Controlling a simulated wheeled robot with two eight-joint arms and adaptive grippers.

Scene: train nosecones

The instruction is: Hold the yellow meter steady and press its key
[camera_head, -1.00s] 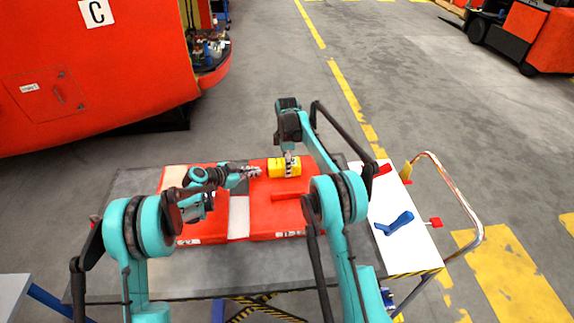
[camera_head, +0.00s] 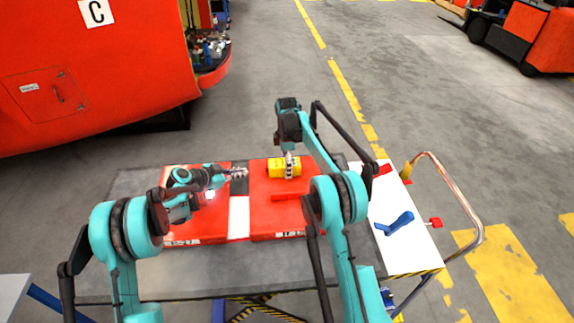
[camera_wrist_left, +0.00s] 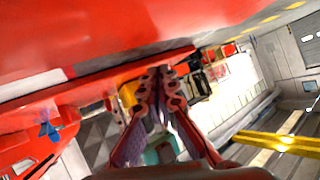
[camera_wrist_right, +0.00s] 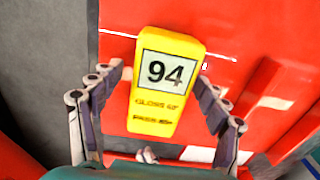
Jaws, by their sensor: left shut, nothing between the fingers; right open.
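The yellow meter (camera_head: 276,168) lies on the red panel towards the back of the table in the head view. In the right wrist view the meter (camera_wrist_right: 165,84) shows a display reading 94 and lettering below it. My right gripper (camera_head: 289,170) is over the meter from above; its open fingers (camera_wrist_right: 165,90) stand on either side of it, with visible gaps. My left gripper (camera_head: 240,173) is shut and empty, left of the meter and apart from it. In the left wrist view its fingertips (camera_wrist_left: 160,85) are together, with a bit of yellow behind them. I cannot make out the key clearly.
The red panels (camera_head: 200,225) cover the table's middle, with a red bar (camera_head: 288,197) in front of the meter. A blue tool (camera_head: 395,223) lies on the white board (camera_head: 415,255) at right. Bare grey table (camera_head: 200,282) is free along the front.

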